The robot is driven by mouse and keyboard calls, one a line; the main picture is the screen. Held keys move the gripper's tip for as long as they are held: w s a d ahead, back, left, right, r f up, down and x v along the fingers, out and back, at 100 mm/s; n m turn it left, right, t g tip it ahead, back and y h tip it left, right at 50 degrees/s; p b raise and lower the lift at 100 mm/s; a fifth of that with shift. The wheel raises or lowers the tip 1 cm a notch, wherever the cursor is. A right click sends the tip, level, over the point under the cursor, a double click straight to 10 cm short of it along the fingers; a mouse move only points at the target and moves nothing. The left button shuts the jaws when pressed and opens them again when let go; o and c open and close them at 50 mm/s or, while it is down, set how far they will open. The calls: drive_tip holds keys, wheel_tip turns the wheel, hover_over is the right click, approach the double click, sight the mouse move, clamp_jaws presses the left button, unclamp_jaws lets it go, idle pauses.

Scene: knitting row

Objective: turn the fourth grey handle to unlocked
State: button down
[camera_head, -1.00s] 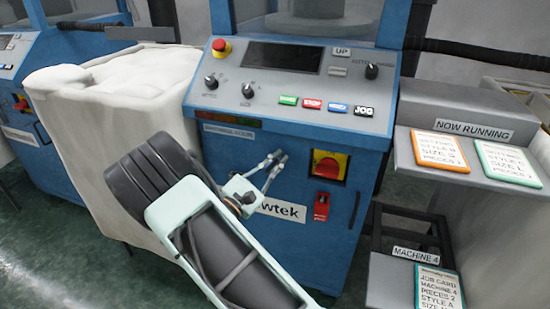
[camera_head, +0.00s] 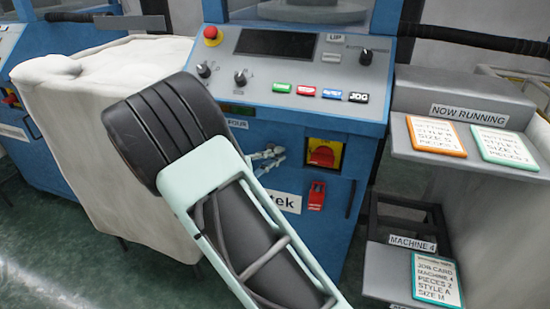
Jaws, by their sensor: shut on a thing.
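My gripper (camera_head: 270,158) is at the front of the blue machine (camera_head: 330,235), below its control panel. Much of it is hidden behind my own arm, but the fingertips show, close together and shut on a small grey part, seemingly the grey handle. The handle cannot be made out clearly, and its turn position cannot be read. A dark label (camera_head: 238,124) ending in "FOUR" is on the machine just above and left of my fingers.
A red rotary switch on a yellow plate (camera_head: 323,153) and a red padlock-like part (camera_head: 317,196) are close right of my fingers. Above is the control panel (camera_head: 290,75) with knobs and buttons. A pale cloth-covered bin (camera_head: 85,130) stands left, a grey card shelf (camera_head: 450,100) right.

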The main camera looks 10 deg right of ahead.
drive_tip(key=shift+f+m+y+b, duration=0.3)
drive_tip(key=shift+m+b, duration=0.25)
drive_tip(key=shift+m, duration=0.15)
drive_tip(key=c, duration=2)
unclamp_jaws()
drive_tip(key=shift+c, duration=0.2)
drive_tip(key=shift+s+a+r, duration=0.1)
drive_tip(key=v, duration=1.1)
drive_tip(key=shift+s+a+r, duration=0.2)
drive_tip(key=shift+a, duration=0.1)
